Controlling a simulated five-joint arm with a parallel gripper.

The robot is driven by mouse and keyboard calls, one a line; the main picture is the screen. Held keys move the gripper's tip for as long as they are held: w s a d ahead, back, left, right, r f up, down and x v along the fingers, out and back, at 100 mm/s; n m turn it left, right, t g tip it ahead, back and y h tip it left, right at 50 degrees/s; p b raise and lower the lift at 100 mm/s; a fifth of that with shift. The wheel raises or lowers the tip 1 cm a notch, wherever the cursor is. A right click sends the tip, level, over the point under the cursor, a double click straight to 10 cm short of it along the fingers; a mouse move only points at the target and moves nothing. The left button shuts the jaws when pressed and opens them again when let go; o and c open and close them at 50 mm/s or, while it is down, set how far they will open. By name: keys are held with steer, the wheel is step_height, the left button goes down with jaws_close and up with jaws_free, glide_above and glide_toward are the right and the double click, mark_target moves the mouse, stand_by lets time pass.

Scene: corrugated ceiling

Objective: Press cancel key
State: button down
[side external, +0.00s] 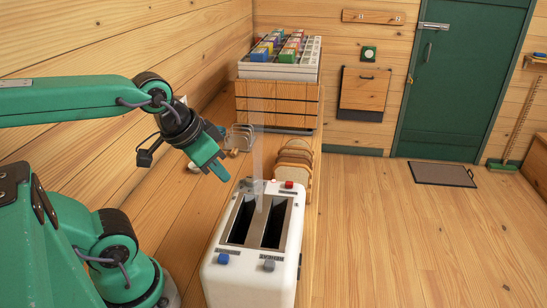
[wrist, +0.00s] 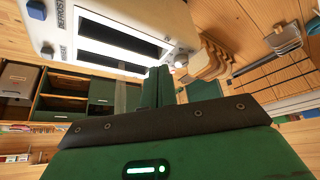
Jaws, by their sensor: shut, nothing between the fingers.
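A white toaster (side external: 252,272) with two dark slots stands on the wooden counter in the side view; it also fills the top of the wrist view (wrist: 120,62). A red key (side external: 289,184) sits on its far end. A blue key (side external: 223,258) and a grey key (side external: 268,265) sit at its near end, with labels too small to read here. The wrist view shows a blue key (wrist: 36,9) beside a DEFROST label. No cancel label is legible. My gripper (side external: 221,177) is shut and empty, left of the toaster's far end and seemingly above it, apart from the red key.
Bread slices (side external: 296,162) stand just behind the toaster. A wire rack (side external: 241,137) is farther back at left. A wooden drawer unit (side external: 277,105) with a tray of colourful items closes off the back. A faint vertical haze rises over the slots.

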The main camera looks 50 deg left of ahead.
mark_target(289, 184)
stand_by(0.6)
steer(key=w+d+r+n+t, duration=0.1)
steer(key=w+r+n, duration=0.1)
steer(key=w+n, duration=0.2)
steer(key=w+d+r+n+t, duration=0.1)
steer(key=w+n, duration=0.3)
steer(key=w, duration=0.6)
steer(key=shift+w+d+r+t+h, duration=0.25)
steer(key=shift+r+t+h, duration=0.05)
steer(key=shift+r+t, duration=0.5)
steer(key=shift+f, duration=0.15)
steer(key=shift+f, duration=4.3)
